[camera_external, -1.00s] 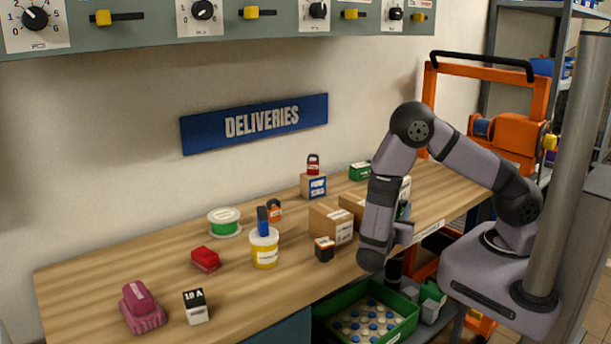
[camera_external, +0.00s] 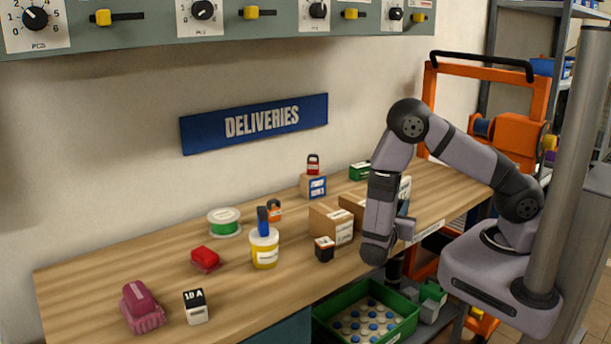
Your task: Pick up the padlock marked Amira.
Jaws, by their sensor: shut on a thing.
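My gripper (camera_external: 393,269) is the dark part below my wrist, at the table's front edge and above the lower shelf. It is partly hidden by my wrist and the green crate. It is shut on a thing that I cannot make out. A red padlock (camera_external: 313,165) stands on a small cardboard box (camera_external: 313,186) at the back of the table. An orange padlock (camera_external: 275,209) stands behind the yellow-and-white tub (camera_external: 264,248). A blue object (camera_external: 262,219) is on top of the tub. No name is readable on either padlock, so I cannot tell which is marked Amira.
A green crate (camera_external: 326,326) of round white and blue items sits below the table's front edge. Grey and green pieces (camera_external: 431,296) lie right of it.

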